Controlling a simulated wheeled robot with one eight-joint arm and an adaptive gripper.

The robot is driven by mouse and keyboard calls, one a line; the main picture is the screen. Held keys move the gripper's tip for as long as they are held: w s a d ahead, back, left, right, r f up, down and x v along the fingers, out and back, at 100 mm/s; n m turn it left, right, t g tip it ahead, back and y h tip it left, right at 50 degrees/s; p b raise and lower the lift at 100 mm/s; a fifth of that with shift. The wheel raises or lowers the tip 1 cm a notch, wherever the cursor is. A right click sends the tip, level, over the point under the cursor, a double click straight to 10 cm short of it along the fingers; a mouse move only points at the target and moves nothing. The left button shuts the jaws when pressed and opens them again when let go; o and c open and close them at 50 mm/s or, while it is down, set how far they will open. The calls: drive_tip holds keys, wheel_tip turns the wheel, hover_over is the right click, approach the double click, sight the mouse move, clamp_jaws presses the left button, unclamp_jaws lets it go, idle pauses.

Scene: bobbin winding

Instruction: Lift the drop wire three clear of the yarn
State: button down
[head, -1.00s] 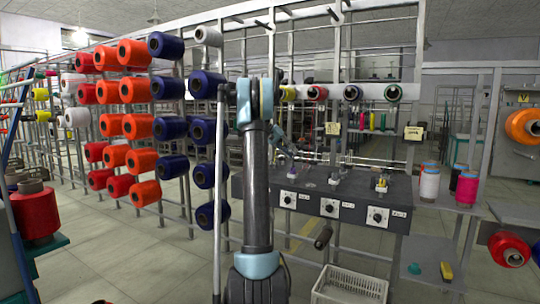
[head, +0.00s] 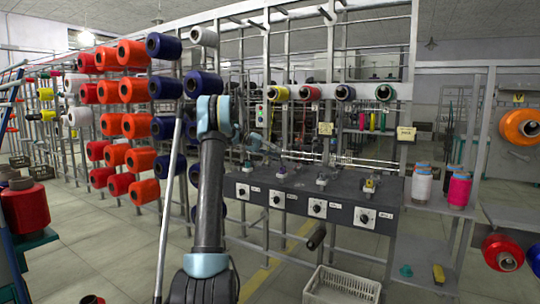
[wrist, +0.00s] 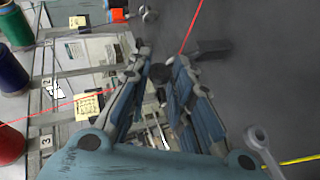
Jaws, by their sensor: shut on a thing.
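My gripper (wrist: 166,76) is in the wrist view, its two blue-grey fingers converging on a small dark round piece (wrist: 160,72), which I take to be the tab of drop wire three. The rest of that wire is hidden or too dark to make out. A red yarn (wrist: 190,32) runs down from the top to the fingertips, and a red strand also shows at the left. I cannot tell whether the wire touches the yarn. In the head view my gripper is small, above the back of the dark winding bench (head: 335,192).
A grey ring-ended lever (wrist: 262,145) stands close to my gripper's right side, near a yellow yarn (wrist: 300,161). A dark bar (wrist: 212,48) lies just right of the fingertips. White and pink spools (head: 459,190) stand on the right shelf. A white crate (head: 342,287) sits under the bench.

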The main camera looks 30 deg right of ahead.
drive_tip(key=shift+w, duration=0.25)
drive_tip(key=c, duration=1.4)
unclamp_jaws()
drive_tip(key=shift+f, duration=0.1)
drive_tip(key=v, duration=1.2)
